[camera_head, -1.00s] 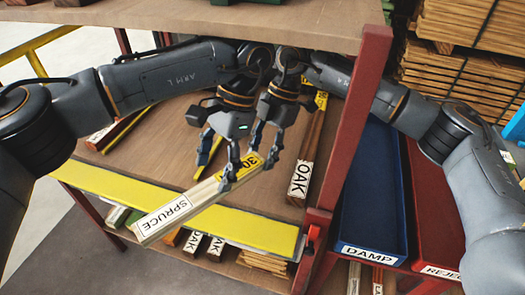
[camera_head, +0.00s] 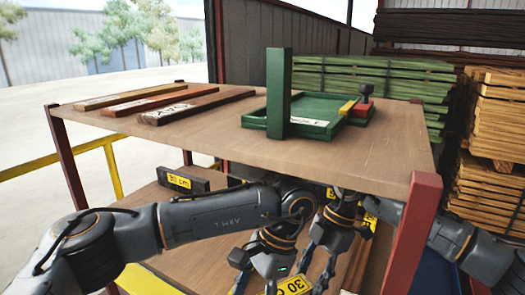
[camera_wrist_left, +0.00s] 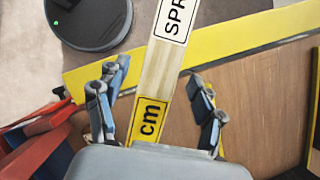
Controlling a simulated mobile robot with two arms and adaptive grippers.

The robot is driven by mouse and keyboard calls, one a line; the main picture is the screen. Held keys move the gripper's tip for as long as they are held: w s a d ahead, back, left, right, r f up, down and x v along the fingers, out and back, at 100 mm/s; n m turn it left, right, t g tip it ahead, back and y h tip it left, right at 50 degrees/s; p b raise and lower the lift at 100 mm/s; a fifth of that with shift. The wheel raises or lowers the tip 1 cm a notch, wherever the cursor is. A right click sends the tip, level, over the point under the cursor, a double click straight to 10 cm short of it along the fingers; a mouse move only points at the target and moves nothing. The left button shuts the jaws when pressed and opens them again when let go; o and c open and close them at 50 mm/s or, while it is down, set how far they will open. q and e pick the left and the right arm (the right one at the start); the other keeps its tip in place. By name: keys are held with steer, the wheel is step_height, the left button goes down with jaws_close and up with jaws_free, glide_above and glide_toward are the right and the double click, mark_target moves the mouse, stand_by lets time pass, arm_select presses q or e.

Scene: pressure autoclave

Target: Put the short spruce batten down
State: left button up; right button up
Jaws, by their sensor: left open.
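The short spruce batten (camera_wrist_left: 165,65) lies between the two spread fingers of my left gripper (camera_wrist_left: 157,88) in the left wrist view. Gaps show between it and both fingers. Its pale wood bears a white label and a yellow "cm" tag, and it crosses above the yellow front edge of the lower shelf (camera_wrist_left: 255,105). Whether it rests on the shelf is hard to tell. In the head view only its yellow "30" tag (camera_head: 292,286) shows at the bottom edge, by my left gripper (camera_head: 268,284). My right gripper (camera_head: 328,262) is close beside it, its fingertips cut off.
The upper shelf (camera_head: 215,122) covers much of the lower one. It bears labelled battens (camera_head: 194,106) and a green tray (camera_head: 255,121) with an upright green block (camera_head: 278,95). A red post (camera_head: 413,235) stands at right. Timber stacks (camera_head: 495,125) stand behind.

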arm_select(q)
steer(key=shift+s+a+f, duration=0.1)
steer(key=shift+a+f, duration=0.55)
steer(key=shift+f, duration=0.1)
arm_select(e)
steer(key=shift+w+r, duration=0.15)
steer(key=shift+r, duration=0.45)
steer(key=shift+w+r, duration=0.15)
steer(key=shift+r, duration=0.4)
arm_select(q)
steer(key=shift+s+d+f, duration=0.1)
steer(key=shift+s+d, duration=0.1)
steer(key=shift+d, duration=0.05)
steer(key=shift+a, duration=0.2)
arm_select(e)
steer(key=d, duration=0.1)
steer(key=w+d, duration=0.2)
steer(key=d, duration=0.1)
steer(key=shift+w+d+r, duration=0.1)
steer(key=shift+r, duration=0.05)
